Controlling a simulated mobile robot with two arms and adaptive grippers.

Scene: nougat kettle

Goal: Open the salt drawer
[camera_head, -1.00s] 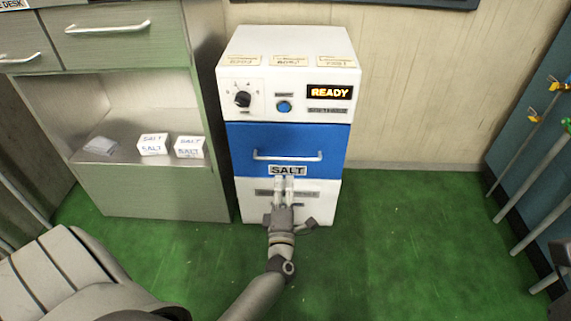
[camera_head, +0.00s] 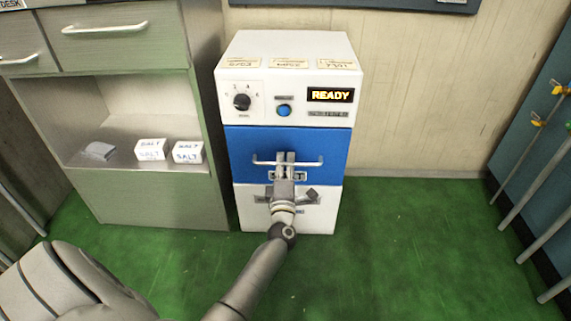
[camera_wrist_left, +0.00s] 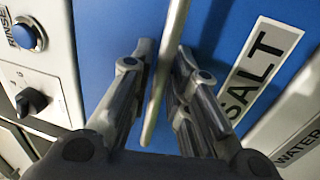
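The salt drawer (camera_head: 246,143) is the blue front of the white machine and sits flush, shut. Its pale bar handle (camera_head: 311,164) runs across the front, and the handle also shows in the wrist view (camera_wrist_left: 171,50). My left gripper (camera_head: 285,158) is at the middle of the handle. In the wrist view the bar passes between its two fingers, with narrow gaps beside it, so the gripper looks partly open around the bar. My right gripper is not in view.
The machine has a knob (camera_head: 242,102), a blue button (camera_head: 284,110) and a READY display (camera_head: 331,95). A grey cabinet (camera_head: 150,200) with salt boxes (camera_head: 187,152) stands close on the left. The green floor (camera_head: 420,240) is clear to the right.

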